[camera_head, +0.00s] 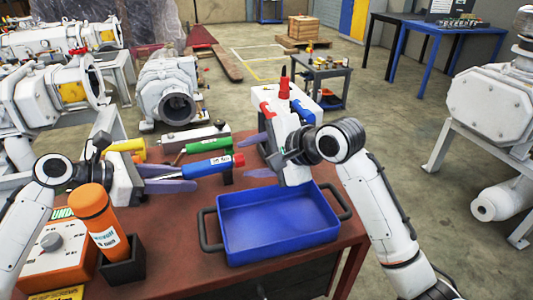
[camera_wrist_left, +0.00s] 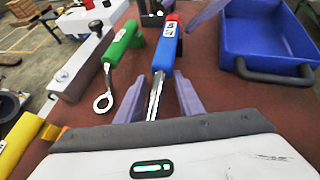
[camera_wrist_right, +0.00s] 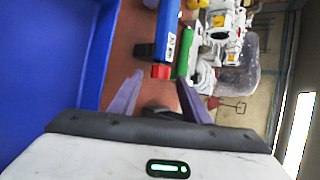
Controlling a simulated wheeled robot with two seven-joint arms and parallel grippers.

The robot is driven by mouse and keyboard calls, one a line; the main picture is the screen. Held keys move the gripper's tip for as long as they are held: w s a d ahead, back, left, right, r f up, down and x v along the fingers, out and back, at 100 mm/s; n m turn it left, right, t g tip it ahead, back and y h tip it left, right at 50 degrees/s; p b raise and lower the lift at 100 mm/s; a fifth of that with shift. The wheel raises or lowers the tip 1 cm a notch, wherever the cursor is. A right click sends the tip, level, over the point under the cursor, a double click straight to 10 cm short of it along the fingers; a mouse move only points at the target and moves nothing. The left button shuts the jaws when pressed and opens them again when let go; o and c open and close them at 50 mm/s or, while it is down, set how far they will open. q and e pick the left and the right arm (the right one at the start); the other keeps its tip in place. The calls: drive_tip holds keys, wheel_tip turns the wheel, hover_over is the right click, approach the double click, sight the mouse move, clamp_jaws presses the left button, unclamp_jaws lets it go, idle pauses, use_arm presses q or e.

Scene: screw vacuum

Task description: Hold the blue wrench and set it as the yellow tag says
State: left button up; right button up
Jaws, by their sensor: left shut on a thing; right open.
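The blue wrench (camera_head: 207,167) has a blue handle, a white label, a red end and a metal shaft. It lies roughly level above the red-brown table. My left gripper (camera_head: 192,178) is shut on its metal shaft, which shows between the fingers in the left wrist view (camera_wrist_left: 155,95). My right gripper (camera_head: 252,157) is open, its fingertips beside the red end, which in the right wrist view (camera_wrist_right: 160,72) sits just beyond the gap. A yellow tag (camera_head: 58,294) at the lower left is cut off by the frame edge; only part of its wording shows.
A blue tray (camera_head: 278,250) with dark handles stands below my right gripper. Green (camera_head: 205,145) and yellow (camera_head: 125,146) handled tools lie behind the wrench.

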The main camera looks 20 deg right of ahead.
use_arm(q)
drive_tip(key=shift+w+a, duration=0.1)
drive_tip(key=shift+a, duration=0.05)
use_arm(e)
drive_tip(key=v, duration=1)
drive_tip(key=shift+s+r, duration=0.15)
drive_tip(key=shift+s, duration=0.2)
drive_tip(key=shift+d, duration=0.1)
use_arm(q)
drive_tip(key=o, duration=0.9)
drive_tip(key=shift+f, duration=0.1)
use_arm(e)
drive_tip(key=shift+w, duration=0.1)
